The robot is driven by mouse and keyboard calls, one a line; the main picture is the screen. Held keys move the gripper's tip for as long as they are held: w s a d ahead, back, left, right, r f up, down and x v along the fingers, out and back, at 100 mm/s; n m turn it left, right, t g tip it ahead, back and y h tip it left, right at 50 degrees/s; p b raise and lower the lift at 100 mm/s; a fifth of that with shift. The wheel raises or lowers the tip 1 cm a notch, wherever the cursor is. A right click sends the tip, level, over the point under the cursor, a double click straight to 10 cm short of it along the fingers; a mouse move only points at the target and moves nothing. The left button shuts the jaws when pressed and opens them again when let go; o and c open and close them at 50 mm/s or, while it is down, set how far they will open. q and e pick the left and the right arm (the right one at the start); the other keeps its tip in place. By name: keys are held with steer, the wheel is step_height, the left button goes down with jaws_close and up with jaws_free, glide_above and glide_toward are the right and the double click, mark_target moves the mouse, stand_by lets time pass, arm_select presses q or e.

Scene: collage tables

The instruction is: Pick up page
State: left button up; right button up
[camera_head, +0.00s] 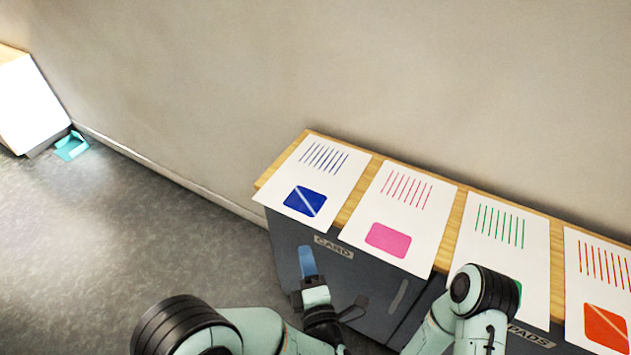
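Several white pages lie flat in a row on the wooden cabinet top: a blue-marked page (318,178), a pink-marked page (388,210), a green-marked page (490,252) and an orange-marked page (598,288). The front edges of the pages overhang the cabinet front. My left gripper (334,282) is in front of the cabinet, below the blue and pink pages and apart from them. Its fingers look spread, with a bluish tip on the left one; I see no page between them. My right arm covers part of the green page; its gripper is not visible.
The dark cabinet front (290,240) has a CARD label (334,246) and a partly hidden PADS label (532,338). A wall (300,70) stands close behind. Open grey floor (130,235) lies to the left, with a teal object (72,147) and a bright white-fronted unit (30,100) far left.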

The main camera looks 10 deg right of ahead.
mark_target(296, 218)
arm_select(q)
steer(key=w, duration=0.4)
steer(key=w+a, duration=0.1)
steer(key=w, duration=0.7)
steer(key=shift+w+a+f, duration=0.1)
steer(key=shift+a, duration=0.05)
jaws_close()
